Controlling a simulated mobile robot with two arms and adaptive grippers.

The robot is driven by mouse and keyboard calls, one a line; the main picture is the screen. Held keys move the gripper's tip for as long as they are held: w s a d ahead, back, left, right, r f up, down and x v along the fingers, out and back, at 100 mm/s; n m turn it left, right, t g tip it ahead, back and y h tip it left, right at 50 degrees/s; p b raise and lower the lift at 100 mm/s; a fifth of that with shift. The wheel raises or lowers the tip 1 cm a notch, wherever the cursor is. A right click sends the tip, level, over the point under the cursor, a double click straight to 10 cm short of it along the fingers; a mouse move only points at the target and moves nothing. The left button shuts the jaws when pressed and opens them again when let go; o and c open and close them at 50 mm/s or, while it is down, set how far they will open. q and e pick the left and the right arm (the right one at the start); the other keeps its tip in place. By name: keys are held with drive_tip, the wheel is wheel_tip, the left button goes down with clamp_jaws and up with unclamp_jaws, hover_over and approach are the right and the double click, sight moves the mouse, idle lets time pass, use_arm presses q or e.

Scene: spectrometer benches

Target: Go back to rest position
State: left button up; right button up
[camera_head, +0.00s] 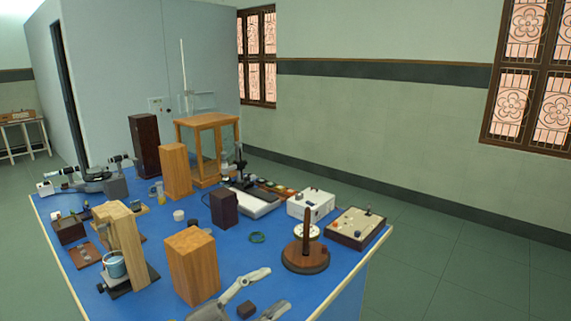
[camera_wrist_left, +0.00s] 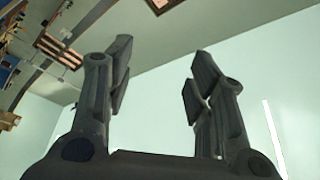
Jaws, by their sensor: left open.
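My left gripper (camera_head: 278,288) shows at the bottom of the head view, low over the front edge of the blue table. Its two grey fingers are spread. In the left wrist view the same gripper (camera_wrist_left: 158,75) is open, with nothing between its fingers. Behind them are pale wall and ceiling, seen at a tilt. A small dark block (camera_head: 247,309) shows by the fingers in the head view; I cannot tell whether it lies on the table. My right gripper is not in view.
The blue table (camera_head: 336,271) holds a wooden block (camera_head: 192,267), a round wooden base with a rod (camera_head: 305,257), a switch box (camera_head: 357,228), a white box (camera_head: 311,204) and a wooden stand with a blue cup (camera_head: 115,265). Open floor (camera_head: 460,265) lies to the right.

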use_arm(q)
drive_tip(key=w+a+n+t+y, duration=0.2)
drive_tip(key=a+n+t+y, duration=0.8)
drive_tip(key=n, duration=0.3)
drive_tip(key=s+a+f+n+g+y, duration=0.2)
drive_tip(key=a+f+n+g+y, duration=0.15)
drive_tip(key=f, duration=0.35)
drive_tip(key=s+a+f+n+g+y, duration=0.3)
drive_tip(key=a+f+y, duration=0.2)
drive_tip(key=f, duration=0.1)
drive_tip(key=s+d+f+g+h, duration=0.1)
drive_tip(key=s+f+g, duration=0.55)
drive_tip(key=s, duration=0.45)
drive_tip(key=s+d+f+g, duration=0.1)
drive_tip(key=s+f+g, duration=0.4)
drive_tip(key=s+f, duration=0.45)
drive_tip(key=s+f+g, duration=0.1)
drive_tip(key=s+f, duration=0.1)
drive_tip(key=f, duration=1.1)
drive_tip(key=s+f, duration=0.2)
drive_tip(key=f, duration=1.1)
drive_tip(key=s+a+f+g, duration=0.1)
drive_tip(key=s+a+f, duration=0.2)
drive_tip(key=s+f, duration=1.2)
drive_tip(key=shift+s+a+f+m, duration=0.2)
drive_tip(key=shift+s+m, duration=0.15)
drive_tip(key=shift+s, duration=0.15)
